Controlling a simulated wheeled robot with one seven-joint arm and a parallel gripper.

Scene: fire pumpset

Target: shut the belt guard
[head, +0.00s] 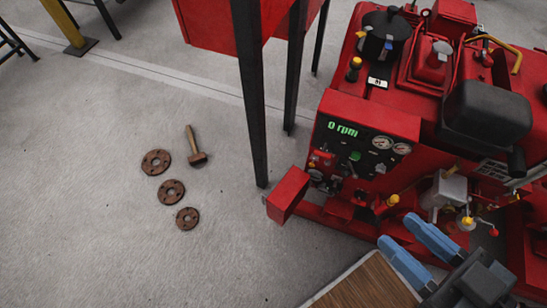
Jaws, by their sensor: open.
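The red pumpset (350,115) fills the right side of the head view, with a panel reading "0 rpm". I cannot tell for sure which part is the belt guard. A red box-shaped part (288,193) juts out at the set's lower left corner. A grey slatted or mesh piece (495,170) shows at the right, partly hidden by a black rounded part (486,112). My gripper (397,230) is at the lower right, in front of the panel side. Its two blue fingers are apart with nothing between them.
A wooden-topped surface (362,285) lies at the bottom, left of my gripper. A hammer (196,147) and several brown flanged discs (171,191) lie on the floor. Dark posts (252,100) under a red box stand left of the pumpset. The floor at lower left is clear.

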